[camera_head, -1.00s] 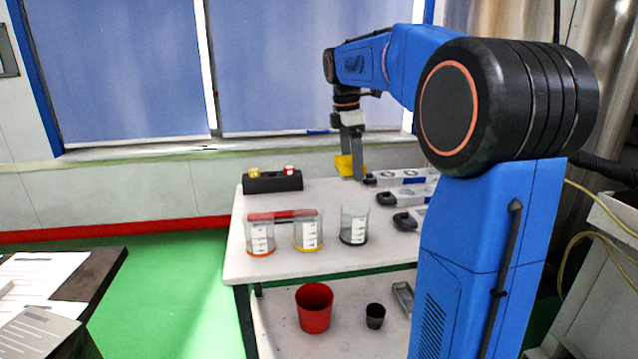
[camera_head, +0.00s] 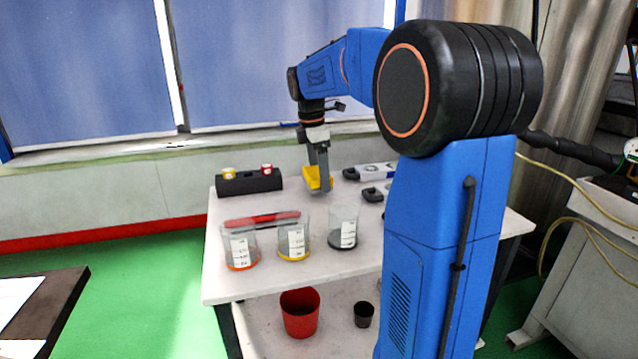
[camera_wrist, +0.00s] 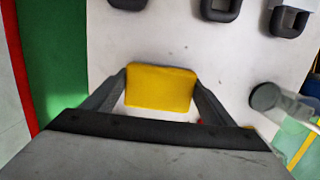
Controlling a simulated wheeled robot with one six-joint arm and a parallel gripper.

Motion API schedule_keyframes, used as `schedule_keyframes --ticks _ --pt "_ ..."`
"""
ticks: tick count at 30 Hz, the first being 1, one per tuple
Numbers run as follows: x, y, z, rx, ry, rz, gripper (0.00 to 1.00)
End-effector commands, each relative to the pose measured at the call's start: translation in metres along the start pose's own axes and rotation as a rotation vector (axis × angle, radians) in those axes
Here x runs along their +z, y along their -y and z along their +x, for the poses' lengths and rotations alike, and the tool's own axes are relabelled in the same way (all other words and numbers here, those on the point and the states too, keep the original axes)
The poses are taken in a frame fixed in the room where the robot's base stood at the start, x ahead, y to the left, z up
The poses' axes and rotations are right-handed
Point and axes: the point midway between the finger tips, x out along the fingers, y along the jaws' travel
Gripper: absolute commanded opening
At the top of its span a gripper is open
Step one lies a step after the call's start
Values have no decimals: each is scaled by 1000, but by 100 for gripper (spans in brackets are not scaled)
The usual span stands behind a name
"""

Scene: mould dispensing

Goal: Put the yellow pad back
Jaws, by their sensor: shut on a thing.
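The yellow pad (camera_head: 317,179) is held between the fingers of my gripper (camera_head: 319,182), above the back part of the white table (camera_head: 285,277). In the wrist view the yellow pad (camera_wrist: 160,87) spans the space between the two fingertips, and my gripper (camera_wrist: 160,92) is shut on it. The fingers hide part of the pad in the head view. A black holder (camera_head: 249,183) with a yellow-topped and a red-topped item stands at the table's back left, left of my gripper.
Clear beakers with an orange base (camera_head: 240,249), a yellow base (camera_head: 293,240) and a dark base (camera_head: 343,228) stand at the front. A red bar (camera_head: 262,219) lies behind them. Grey-handled tools (camera_head: 371,172) lie right. A red cup (camera_head: 300,313) and black cup (camera_head: 363,314) sit below.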

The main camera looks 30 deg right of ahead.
Motion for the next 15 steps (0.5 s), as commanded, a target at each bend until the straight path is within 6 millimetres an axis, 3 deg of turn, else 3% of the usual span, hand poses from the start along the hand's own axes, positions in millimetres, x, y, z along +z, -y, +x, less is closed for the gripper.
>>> schedule_keyframes --ticks 6,15 --pt "-3 0 26 -2 0 0 51" --pt "-4 0 29 0 0 0 51"
